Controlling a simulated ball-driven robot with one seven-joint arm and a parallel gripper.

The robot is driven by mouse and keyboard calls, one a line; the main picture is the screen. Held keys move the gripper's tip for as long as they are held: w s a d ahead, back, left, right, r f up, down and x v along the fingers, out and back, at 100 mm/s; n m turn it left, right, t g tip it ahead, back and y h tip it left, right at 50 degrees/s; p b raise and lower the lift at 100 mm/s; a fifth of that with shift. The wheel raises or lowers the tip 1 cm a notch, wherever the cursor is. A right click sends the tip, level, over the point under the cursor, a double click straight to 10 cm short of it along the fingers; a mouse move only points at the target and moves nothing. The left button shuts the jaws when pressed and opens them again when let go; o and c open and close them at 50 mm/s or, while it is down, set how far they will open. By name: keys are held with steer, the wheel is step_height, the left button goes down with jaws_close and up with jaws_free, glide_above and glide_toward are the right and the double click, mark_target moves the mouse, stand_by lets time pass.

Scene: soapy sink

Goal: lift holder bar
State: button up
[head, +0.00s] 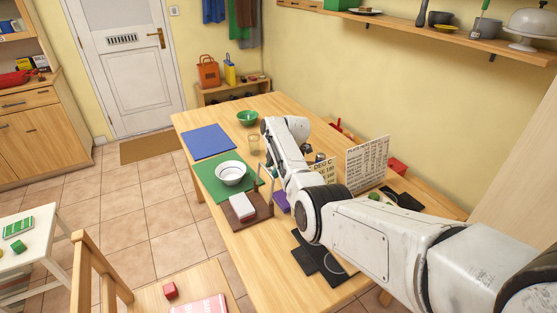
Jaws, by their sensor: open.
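What looks like the holder is a low brown stand (259,214) on the wooden table, beside the front edge of a green mat (208,179). A white block or stack with a reddish underside (242,207) lies on it. Thin upright parts (271,184) rise at its far right side, close to my arm in the picture. I cannot make out the bar clearly at this size. My arm reaches in from the lower right and its bent wrist is above the table, past the holder. My gripper is hidden behind my own arm, so its jaws do not show.
A white bowl (230,173) stands on the green mat. A blue mat (208,142), a green bowl (247,118) and a glass (254,143) are farther back. A purple block (281,202) lies right of the holder. A printed board (367,164) stands at right.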

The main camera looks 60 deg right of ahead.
steer(key=v, duration=1)
steer(key=shift+f, duration=0.1)
stand_by(0.3)
